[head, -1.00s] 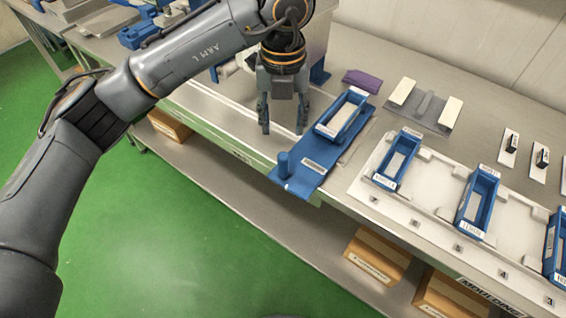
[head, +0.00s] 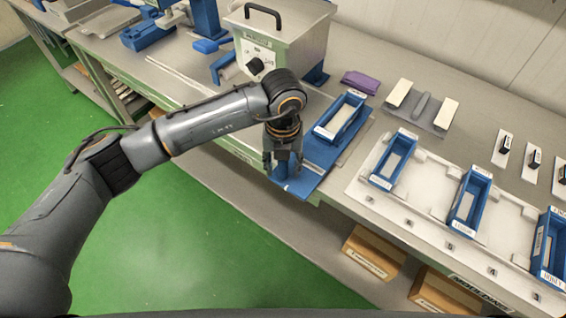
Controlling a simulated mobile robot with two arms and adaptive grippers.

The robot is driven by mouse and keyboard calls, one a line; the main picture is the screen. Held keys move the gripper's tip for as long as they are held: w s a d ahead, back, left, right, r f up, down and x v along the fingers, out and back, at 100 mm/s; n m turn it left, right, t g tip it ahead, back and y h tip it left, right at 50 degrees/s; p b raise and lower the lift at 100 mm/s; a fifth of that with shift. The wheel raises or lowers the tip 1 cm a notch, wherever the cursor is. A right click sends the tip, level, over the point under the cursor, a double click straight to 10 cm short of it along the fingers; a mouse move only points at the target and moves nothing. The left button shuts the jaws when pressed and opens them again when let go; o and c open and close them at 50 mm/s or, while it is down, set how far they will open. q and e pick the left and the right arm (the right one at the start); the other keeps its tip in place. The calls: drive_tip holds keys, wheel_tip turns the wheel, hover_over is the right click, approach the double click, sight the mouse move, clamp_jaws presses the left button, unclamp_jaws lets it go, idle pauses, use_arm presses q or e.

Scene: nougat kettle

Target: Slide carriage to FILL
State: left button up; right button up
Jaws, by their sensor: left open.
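The carriage (head: 318,160) is a flat blue plate on the bench beside the grey kettle (head: 285,42). A blue open mould (head: 342,115) sits on its far part. A short blue handle post (head: 283,170) stands at its near left end. My left gripper (head: 281,168) points down over that end, open, with its fingers at the post. I cannot tell whether they touch it. The arm hides part of the plate's left side. No FILL marking is readable. My right gripper is not in view.
A pale rack (head: 418,196) with several blue moulds lies to the right. A purple cloth (head: 360,82) and a grey plate with white blocks (head: 418,108) lie behind. The bench's front edge is close to the carriage. Cardboard boxes (head: 372,252) stand on the lower shelf.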

use_arm(q)
drive_tip(key=shift+c, duration=0.2)
clamp_jaws()
drive_tip(key=shift+w+a+b, duration=0.35)
drive_tip(key=shift+w+a, duration=0.1)
drive_tip(key=shift+a, duration=0.05)
drive_tip(key=w+a+b, duration=0.7)
drive_tip(key=w+a, duration=0.4)
drive_tip(key=a, duration=0.4)
drive_tip(key=shift+a, duration=0.1)
drive_tip(key=shift+o, duration=0.2)
unclamp_jaws()
